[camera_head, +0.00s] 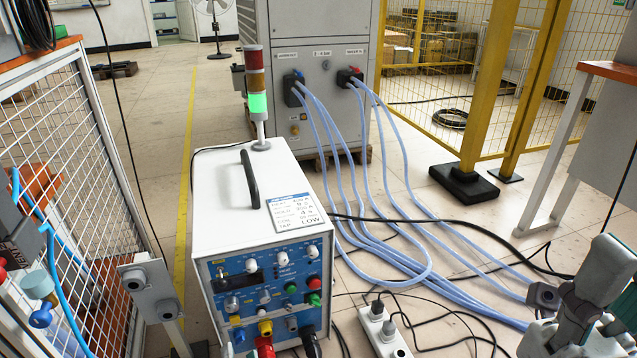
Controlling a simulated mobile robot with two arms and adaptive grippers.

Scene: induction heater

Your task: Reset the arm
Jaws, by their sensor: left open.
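My right gripper is not in view.
A white induction heater (222,207) with a blue front panel stands centre left, its signal lamp green (258,103). Pale blue hoses (425,262) run to a grey cabinet (308,70). A power strip (384,332) and mesh fence (60,180) flank the heater.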

